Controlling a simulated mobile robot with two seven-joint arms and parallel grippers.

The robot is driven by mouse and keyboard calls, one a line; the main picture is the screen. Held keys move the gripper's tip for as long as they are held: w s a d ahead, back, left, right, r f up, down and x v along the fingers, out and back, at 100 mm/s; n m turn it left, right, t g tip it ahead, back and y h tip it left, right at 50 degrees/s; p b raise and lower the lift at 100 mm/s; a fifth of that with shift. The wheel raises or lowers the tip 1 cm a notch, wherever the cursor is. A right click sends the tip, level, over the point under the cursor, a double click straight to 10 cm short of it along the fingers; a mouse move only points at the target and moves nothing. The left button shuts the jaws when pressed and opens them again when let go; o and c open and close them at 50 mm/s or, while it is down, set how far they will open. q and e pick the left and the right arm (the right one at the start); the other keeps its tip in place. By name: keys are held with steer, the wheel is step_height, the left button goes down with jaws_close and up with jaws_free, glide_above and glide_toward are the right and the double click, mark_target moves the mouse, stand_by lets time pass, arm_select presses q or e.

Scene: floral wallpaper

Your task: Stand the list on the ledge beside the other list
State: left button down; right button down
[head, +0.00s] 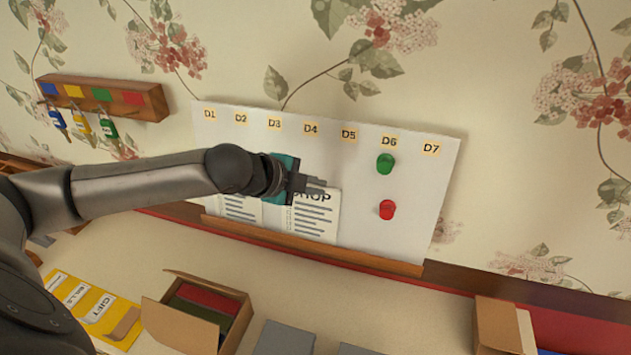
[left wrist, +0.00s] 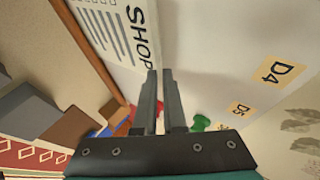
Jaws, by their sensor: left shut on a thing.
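The list headed SHOP (head: 316,219) is upright against the white board (head: 425,190), its lower edge at or close to the wooden ledge (head: 320,248). I cannot tell whether it rests there. My left gripper (head: 318,186) is shut on its top edge and covers part of the heading. The SHOP list (left wrist: 122,35) also shows in the left wrist view, at the fingertips (left wrist: 158,78). The other list (head: 238,209) stands on the ledge just to its left, its top partly hidden by my arm. My right gripper is not in view.
A green magnet (head: 386,163) and a red magnet (head: 387,209) are on the board, right of the lists. A key rack (head: 105,97) hangs at left. Below are an open cardboard box (head: 190,325), yellow folder (head: 95,312) and another box (head: 497,326). The ledge's right part is clear.

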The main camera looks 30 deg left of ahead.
arm_select(q)
steer(key=c, duration=0.9)
jaws_free()
steer(key=shift+s, duration=0.1)
steer(key=shift+v, duration=1.85)
steer(key=b+v, duration=0.1)
steer(key=v, duration=1)
steer(key=shift+s+r+b, duration=0.1)
steer(key=shift+s+b, duration=0.05)
steer(key=shift+b, duration=0.15)
